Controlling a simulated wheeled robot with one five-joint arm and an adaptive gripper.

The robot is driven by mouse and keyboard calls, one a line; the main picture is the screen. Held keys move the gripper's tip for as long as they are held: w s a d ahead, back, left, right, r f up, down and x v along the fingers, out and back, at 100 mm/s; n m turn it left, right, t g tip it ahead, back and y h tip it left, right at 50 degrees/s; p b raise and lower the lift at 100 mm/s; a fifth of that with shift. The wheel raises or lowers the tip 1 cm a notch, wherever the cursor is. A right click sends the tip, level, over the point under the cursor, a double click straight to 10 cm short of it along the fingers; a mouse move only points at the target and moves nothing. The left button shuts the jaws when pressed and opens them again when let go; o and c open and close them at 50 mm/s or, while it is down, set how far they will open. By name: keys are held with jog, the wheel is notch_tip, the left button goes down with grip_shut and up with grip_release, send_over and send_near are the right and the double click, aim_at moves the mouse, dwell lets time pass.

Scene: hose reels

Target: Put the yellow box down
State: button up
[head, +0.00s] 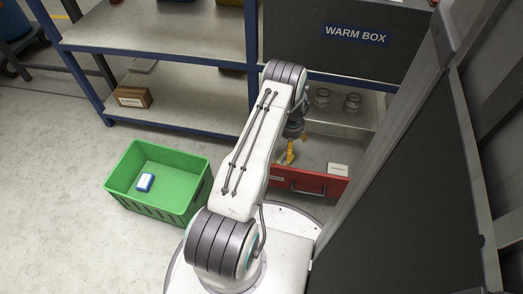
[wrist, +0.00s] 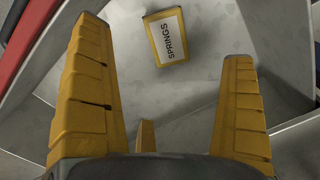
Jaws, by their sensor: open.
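The yellow box (wrist: 168,40), with a white label reading SPRINGS, lies on a bare grey metal surface in the wrist view. This looks like the inside of the open drawer with the red front (head: 306,181). My gripper (wrist: 164,45) is open, its yellow fingers spread apart on either side of the view. The box is beyond them, near the top, and no finger visibly touches it. In the head view my gripper (head: 285,156) points down behind the red drawer front. I cannot make out the yellow box there.
A white box (head: 337,169) sits at the drawer's right. Glass jars (head: 352,102) stand on the shelf under the dark WARM BOX (head: 357,35). A green crate (head: 193,198) holding a blue box (head: 145,182) is on the floor at left. A dark panel (head: 420,190) rises close at right.

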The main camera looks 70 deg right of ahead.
jog(key=shift+r, duration=0.15)
jog(key=w+a+r+n, duration=0.2)
jog(key=w+r+n, duration=0.1)
jog(key=w+r, duration=0.6)
jog(key=w+a+r+n, duration=0.2)
jog(key=w+a+r, duration=0.1)
jog(key=w+r, duration=0.55)
jog(key=w+a+r+n, duration=0.5)
jog(key=w+a+r, duration=0.4)
jog(key=w+a, duration=0.3)
jog(key=w+a+r+n+t, duration=0.1)
jog(key=a+r+n, duration=0.25)
jog(key=a, duration=0.55)
jog(key=w+a+r+n, duration=0.15)
jog(key=a+r, duration=0.35)
jog(key=a, duration=0.5)
jog(key=s+a+r+n+t, duration=0.1)
jog(key=s+a+r+n, duration=0.1)
jog(key=s+a+n, duration=0.4)
jog(key=shift+s+a+r+n, duration=0.15)
jog(key=shift+s+a+n, duration=0.15)
jog(key=shift+s+a, duration=3.05)
